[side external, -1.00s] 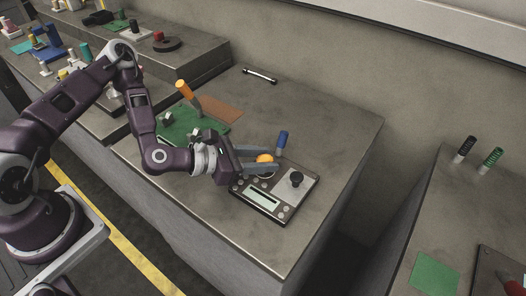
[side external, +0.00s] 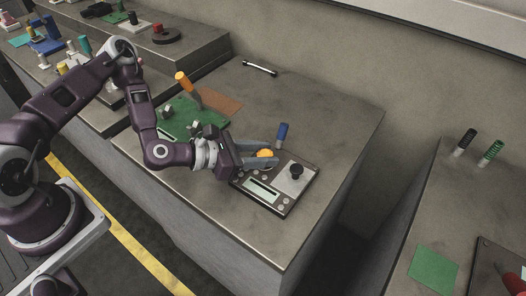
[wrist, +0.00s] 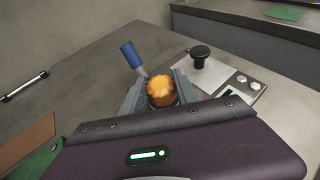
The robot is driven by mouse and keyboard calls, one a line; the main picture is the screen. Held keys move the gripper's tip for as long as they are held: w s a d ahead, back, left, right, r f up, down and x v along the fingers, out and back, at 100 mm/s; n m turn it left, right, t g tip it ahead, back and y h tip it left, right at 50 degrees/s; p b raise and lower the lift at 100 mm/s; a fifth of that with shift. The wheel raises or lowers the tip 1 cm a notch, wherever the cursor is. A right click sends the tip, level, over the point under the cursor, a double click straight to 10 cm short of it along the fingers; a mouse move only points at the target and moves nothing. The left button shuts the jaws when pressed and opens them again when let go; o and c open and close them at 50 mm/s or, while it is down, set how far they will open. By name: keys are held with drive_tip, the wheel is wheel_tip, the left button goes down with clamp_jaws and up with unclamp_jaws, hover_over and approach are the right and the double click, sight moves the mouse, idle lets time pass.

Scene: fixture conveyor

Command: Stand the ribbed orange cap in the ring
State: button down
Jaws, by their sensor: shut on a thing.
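The ribbed orange cap (wrist: 161,88) is between the fingers of my gripper (wrist: 161,93), with its bright top facing up and its darker side below. I cannot make out the ring in either view.
A scale (side external: 263,203) with a black-knobbed weight (side external: 296,171) stands close to the fingers. A blue-handled tool (side external: 283,132) stands just behind them. The bench's right side is clear.

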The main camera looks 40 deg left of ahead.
sight(264, 154)
drive_tip(key=shift+f, duration=0.15)
drive_tip(key=c, duration=0.9)
unclamp_jaws()
drive_tip(key=shift+o, duration=0.2)
wheel_tip(264, 154, up, 8)
drive_tip(key=shift+s+d+r, duration=0.1)
drive_tip(key=shift+d+r, duration=0.05)
drive_tip(key=shift+r, duration=0.85)
